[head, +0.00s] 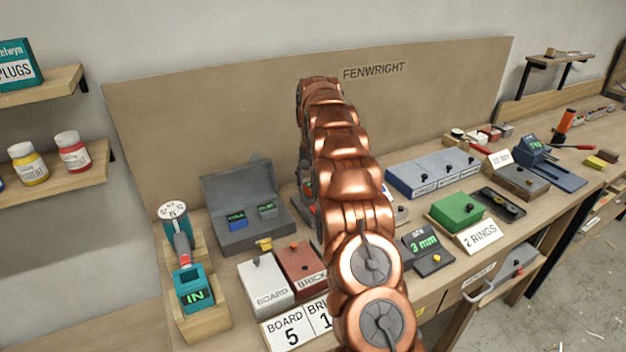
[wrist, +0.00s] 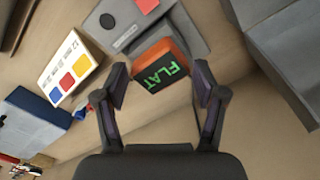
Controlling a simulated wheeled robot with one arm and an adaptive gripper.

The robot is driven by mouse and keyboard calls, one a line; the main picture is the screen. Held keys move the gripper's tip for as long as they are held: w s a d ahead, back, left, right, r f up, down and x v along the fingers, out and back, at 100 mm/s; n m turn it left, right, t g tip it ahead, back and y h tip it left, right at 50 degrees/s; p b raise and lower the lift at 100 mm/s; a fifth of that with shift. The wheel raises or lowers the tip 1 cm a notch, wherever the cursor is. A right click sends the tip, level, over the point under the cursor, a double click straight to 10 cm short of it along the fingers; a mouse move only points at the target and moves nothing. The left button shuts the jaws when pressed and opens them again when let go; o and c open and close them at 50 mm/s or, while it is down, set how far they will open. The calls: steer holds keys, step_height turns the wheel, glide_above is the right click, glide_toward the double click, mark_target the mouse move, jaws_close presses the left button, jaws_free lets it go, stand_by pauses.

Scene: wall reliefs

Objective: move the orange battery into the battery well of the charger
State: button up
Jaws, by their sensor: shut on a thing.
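The orange battery (wrist: 163,49), with a dark face reading FLAT in green, is between the two fingertips of my gripper (wrist: 160,82) in the wrist view. My gripper is shut on it. Just beyond it, a grey device (wrist: 127,20) with a round dark spot and a red patch looks like the charger. The battery overlaps part of it in the picture, so I cannot tell whether the battery is in a well or above it. In the head view my arm hides the gripper and the battery.
An open grey case (head: 225,237) holds a blue block (head: 237,221) and a grey one (head: 267,211). A card with coloured squares (wrist: 70,65) stands beside the grey device. White (head: 264,282) and red-brown (head: 302,265) boxes stand near the bench front.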

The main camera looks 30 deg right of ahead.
steer(key=shift+f, duration=0.2)
steer(key=o, duration=1.8)
steer(key=shift+o, duration=0.2)
steer(key=shift+r, duration=0.15)
steer(key=shift+r, duration=3.6)
